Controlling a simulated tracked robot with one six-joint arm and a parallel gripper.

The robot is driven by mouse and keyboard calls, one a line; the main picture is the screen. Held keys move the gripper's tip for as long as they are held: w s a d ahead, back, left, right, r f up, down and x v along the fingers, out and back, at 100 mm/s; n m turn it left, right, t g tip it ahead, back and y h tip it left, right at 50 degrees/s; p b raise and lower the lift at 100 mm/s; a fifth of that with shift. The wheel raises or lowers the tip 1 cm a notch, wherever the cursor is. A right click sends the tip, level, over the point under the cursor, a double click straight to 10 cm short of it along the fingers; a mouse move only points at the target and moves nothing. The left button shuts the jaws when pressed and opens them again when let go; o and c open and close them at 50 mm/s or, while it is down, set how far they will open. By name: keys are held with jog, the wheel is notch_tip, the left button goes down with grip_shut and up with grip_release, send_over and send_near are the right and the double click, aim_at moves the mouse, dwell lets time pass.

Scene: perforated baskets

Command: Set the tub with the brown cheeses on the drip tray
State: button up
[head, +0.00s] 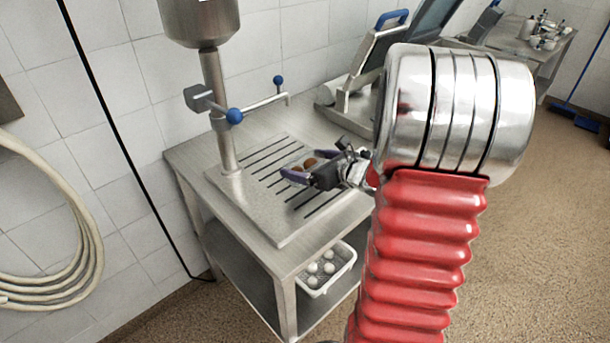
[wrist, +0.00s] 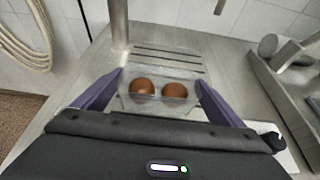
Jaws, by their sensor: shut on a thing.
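My gripper (head: 300,170) is shut on a small clear tub (wrist: 160,105), with one purple finger on each side of it. Two round brown cheeses (wrist: 174,90) sit side by side in the tub in the wrist view; they also show in the head view (head: 310,162). The drip tray (head: 287,232) is a slotted metal plate on the steel table. The tub is over the slotted part of the tray and looks level. I cannot tell whether its base touches the tray; my gripper hides part of it.
A metal post (head: 219,115) rises from the tray's back left, with a blue-knobbed bar (head: 258,104). A metal machine (head: 355,85) stands on the table's far end. A white tub (head: 328,272) with several white balls is on the lower shelf. The tray's front is clear.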

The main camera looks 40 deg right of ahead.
jog(key=shift+f, duration=1.9)
jog(key=o, duration=0.7)
jog(key=shift+o, duration=0.2)
jog(key=v, duration=1.2)
jog(key=shift+f, duration=0.1)
